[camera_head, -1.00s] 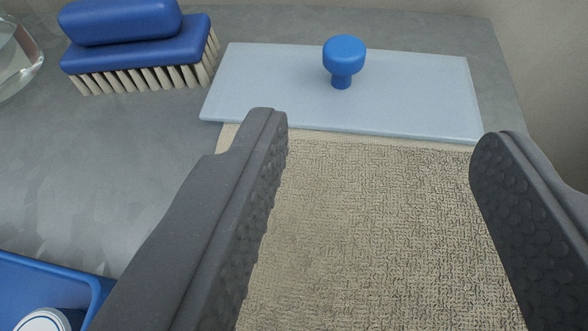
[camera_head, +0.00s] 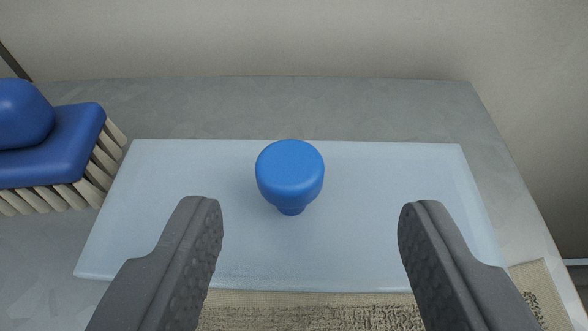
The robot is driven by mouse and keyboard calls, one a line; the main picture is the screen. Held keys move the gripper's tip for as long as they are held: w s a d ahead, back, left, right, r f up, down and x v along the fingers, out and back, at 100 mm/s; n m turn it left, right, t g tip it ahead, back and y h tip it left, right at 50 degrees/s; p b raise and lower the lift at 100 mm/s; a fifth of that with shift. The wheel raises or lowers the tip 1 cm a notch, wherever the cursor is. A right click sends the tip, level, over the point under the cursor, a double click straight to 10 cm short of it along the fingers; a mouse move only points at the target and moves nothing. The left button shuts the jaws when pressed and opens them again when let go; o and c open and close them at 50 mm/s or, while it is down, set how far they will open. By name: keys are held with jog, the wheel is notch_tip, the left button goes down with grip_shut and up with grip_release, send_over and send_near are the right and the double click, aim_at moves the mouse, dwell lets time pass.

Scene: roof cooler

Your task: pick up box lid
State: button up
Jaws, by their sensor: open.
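The box lid (camera_head: 370,185) is a pale blue, flat rectangular panel lying on the grey surface. A round blue knob (camera_head: 290,172) stands up from it, a little left of the picture's middle. My gripper (camera_head: 310,215) is open and empty. Its two dark grey fingers reach over the near part of the lid in the picture, one on each side of the knob's line. The knob appears beyond the fingertips and apart from both. The fingers hide parts of the lid's near edge.
A blue brush (camera_head: 60,150) with pale bristles lies left of the lid, close to its left edge. A beige textured cloth (camera_head: 310,312) lies at the lid's near side. A wall (camera_head: 300,38) rises behind the grey surface (camera_head: 300,105), which is bare behind the lid.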

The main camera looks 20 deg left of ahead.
aim_at(291, 168)
jog(key=x, duration=0.2)
jog(key=b+x, duration=0.1)
jog(key=x, duration=0.1)
jog(key=shift+s+a, duration=0.15)
jog(key=shift+a, duration=0.2)
jog(key=shift+w+a+f, duration=0.15)
jog(key=shift+w, duration=0.35)
jog(key=c, duration=1.1)
